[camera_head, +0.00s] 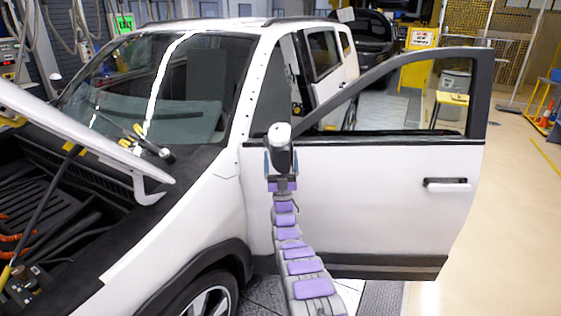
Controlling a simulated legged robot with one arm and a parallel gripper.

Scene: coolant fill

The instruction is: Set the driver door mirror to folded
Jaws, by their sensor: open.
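The driver door (375,195) is white and stands open toward the right. The driver door mirror (279,131) has a white cap and a dark lower part, and sits at the door's front edge by the window corner. I see it nearly end-on, so its fold angle is hard to tell. My gripper (281,160) is at the mirror, with one finger on either side of its dark lower part. The jaws are open. I cannot tell whether the fingers touch the mirror. My gripper and arm hide part of the mirror and door.
The raised white hood (80,125) and open engine bay (50,210) are at left. The front wheel (205,300) is low in front. The door handle (447,185) is at right. Bare floor (505,240) lies right of the door. A yellow cabinet (417,62) stands behind.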

